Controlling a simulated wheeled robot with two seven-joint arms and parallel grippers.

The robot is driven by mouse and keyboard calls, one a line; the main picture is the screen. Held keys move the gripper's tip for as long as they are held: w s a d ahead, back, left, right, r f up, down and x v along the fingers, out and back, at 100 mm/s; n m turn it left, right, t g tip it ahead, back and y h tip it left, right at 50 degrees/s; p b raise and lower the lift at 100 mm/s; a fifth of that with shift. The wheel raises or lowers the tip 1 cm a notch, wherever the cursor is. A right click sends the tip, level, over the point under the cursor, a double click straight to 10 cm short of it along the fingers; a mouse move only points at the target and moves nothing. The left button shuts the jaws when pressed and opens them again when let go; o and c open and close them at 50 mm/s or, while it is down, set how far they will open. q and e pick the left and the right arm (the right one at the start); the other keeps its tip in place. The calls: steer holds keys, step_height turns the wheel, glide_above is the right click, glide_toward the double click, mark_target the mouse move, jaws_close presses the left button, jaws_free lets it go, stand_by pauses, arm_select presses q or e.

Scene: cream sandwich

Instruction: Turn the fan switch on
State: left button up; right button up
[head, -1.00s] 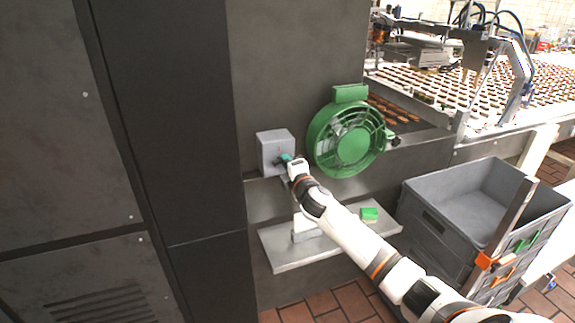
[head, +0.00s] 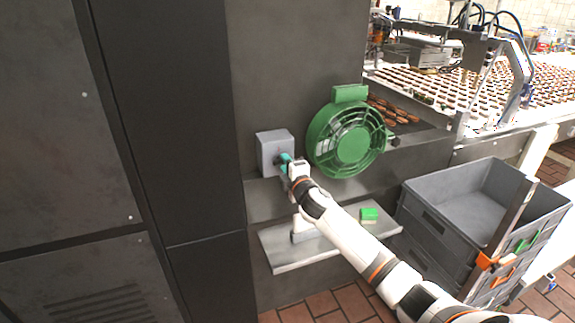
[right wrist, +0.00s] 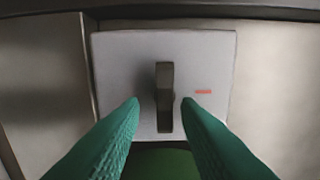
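The grey switch box (head: 272,150) is on the dark wall panel, left of the green fan (head: 350,140). In the right wrist view its pale face (right wrist: 210,60) carries a dark upright knob (right wrist: 165,97) and a short red mark (right wrist: 203,91) to the knob's right. My right gripper (head: 284,159) is at the front of the box. Its teal fingers (right wrist: 161,101) are open, one on each side of the knob's lower part, with a visible gap on both sides. My left gripper is out of view.
A metal shelf (head: 290,262) below the box holds a green sponge-like block (head: 369,215). Grey crates (head: 440,200) are stacked at the right. A conveyor with rows of biscuits (head: 430,85) runs behind. Tall dark cabinets (head: 160,120) stand at the left.

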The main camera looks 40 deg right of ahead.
steer(key=shift+s, duration=0.1)
steer(key=b+v, duration=0.2)
steer(key=v, duration=0.9)
steer(key=shift+s+a, duration=0.2)
steer(key=shift+s, duration=0.2)
